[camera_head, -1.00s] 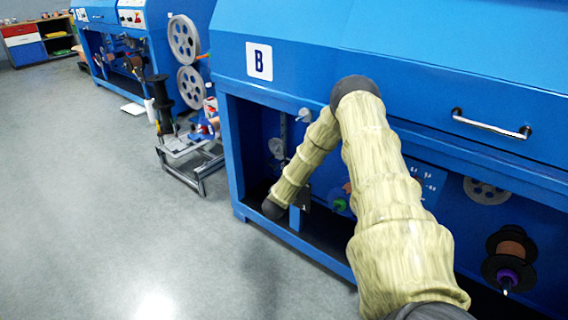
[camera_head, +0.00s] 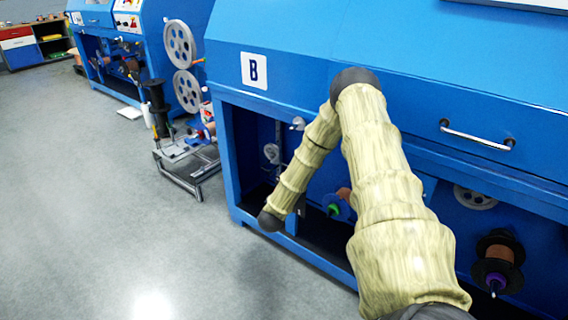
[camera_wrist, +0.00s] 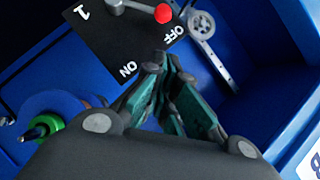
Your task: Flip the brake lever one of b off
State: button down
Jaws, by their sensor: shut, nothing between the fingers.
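The brake lever (camera_wrist: 135,7) is a grey bar with a red ball knob (camera_wrist: 163,13) at the top of the wrist view. It sits on a black plate (camera_wrist: 105,50) marked 1, ON and OFF, and the knob is close to the OFF marking. My gripper (camera_wrist: 168,68) is shut and empty, its dark fingers with green pads just below the plate. Its tips look apart from the knob.
A spool with a green hub (camera_wrist: 45,125) is at the left of the wrist view, and a grey pulley arm (camera_wrist: 200,25) is right of the plate. In the head view a silver drawer handle (camera_head: 477,135) sticks out. The floor (camera_head: 90,200) at left is clear.

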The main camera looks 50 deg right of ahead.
jog(key=shift+v, duration=2.15)
jog(key=shift+r, duration=0.1)
jog(key=s+a+f+n+y, duration=0.2)
jog(key=a+f+n, duration=0.1)
jog(key=a, duration=0.4)
jog(key=s+a+f+n+y, duration=0.1)
jog(key=a+f+n+y, duration=0.25)
jog(key=a, duration=0.45)
jog(key=s+a+f+n+y, duration=0.2)
jog(key=a+f+n, duration=0.15)
jog(key=a, duration=0.35)
jog(key=s+a+f+n+g+y, duration=0.2)
jog(key=s+a+f+n, duration=0.15)
jog(key=s+a, duration=0.5)
jog(key=s+a+f+n+g+y, duration=0.2)
jog(key=s+a+n, duration=0.3)
jog(key=s+a, duration=0.3)
jog(key=s+a+n+g, duration=0.3)
jog(key=s+n+g, duration=0.1)
jog(key=s, duration=1.1)
notch_tip(320, 180, up, 19)
jog(key=p, duration=1.8)
jog(key=shift+w+p, duration=0.35)
jog(key=shift+p, duration=0.05)
